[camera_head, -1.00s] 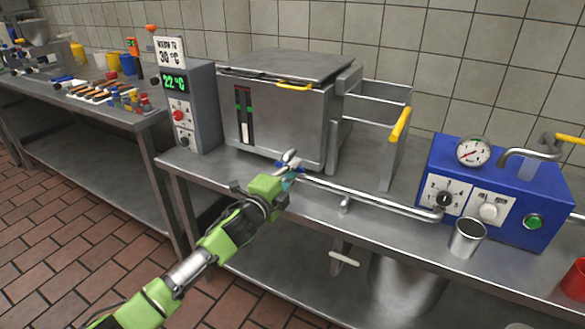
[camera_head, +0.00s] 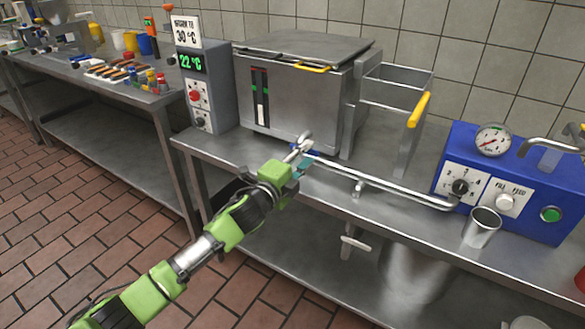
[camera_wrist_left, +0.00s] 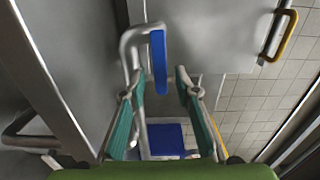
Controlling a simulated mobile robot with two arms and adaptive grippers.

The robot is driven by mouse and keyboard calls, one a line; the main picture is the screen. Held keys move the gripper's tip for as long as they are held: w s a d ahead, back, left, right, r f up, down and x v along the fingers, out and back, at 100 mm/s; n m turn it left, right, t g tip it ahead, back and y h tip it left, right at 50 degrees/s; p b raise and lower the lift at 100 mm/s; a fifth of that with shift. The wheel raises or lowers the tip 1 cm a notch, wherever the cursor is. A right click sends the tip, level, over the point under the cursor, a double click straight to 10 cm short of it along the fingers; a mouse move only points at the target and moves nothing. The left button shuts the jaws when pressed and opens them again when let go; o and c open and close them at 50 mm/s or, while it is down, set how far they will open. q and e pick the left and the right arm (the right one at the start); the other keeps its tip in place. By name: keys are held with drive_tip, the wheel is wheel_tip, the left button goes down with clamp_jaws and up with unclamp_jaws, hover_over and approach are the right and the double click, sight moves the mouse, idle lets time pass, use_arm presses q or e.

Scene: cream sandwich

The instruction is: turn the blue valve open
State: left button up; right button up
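The blue valve handle (camera_head: 311,150) sits at the left end of the steel pipe (camera_head: 385,188) on the front of the counter, just in front of the steel cooker. In the left wrist view the blue handle (camera_wrist_left: 159,62) is a flat bar beside the bent pipe end (camera_wrist_left: 128,48). My left gripper (camera_head: 305,158) is at the valve in the head view. In the left wrist view its teal fingers (camera_wrist_left: 159,82) are apart, with the handle in line with the gap between their tips. I cannot tell whether a finger touches it. My right gripper is out of view.
The steel cooker (camera_head: 295,95) stands right behind the valve. A grey temperature unit (camera_head: 205,85) is to its left. The blue machine (camera_head: 535,205) with a gauge and a metal cup (camera_head: 481,228) are at the right. A yellow-handled basket (camera_head: 418,110) hangs beside the cooker.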

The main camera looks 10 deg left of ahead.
use_arm(q)
drive_tip(key=v, duration=1)
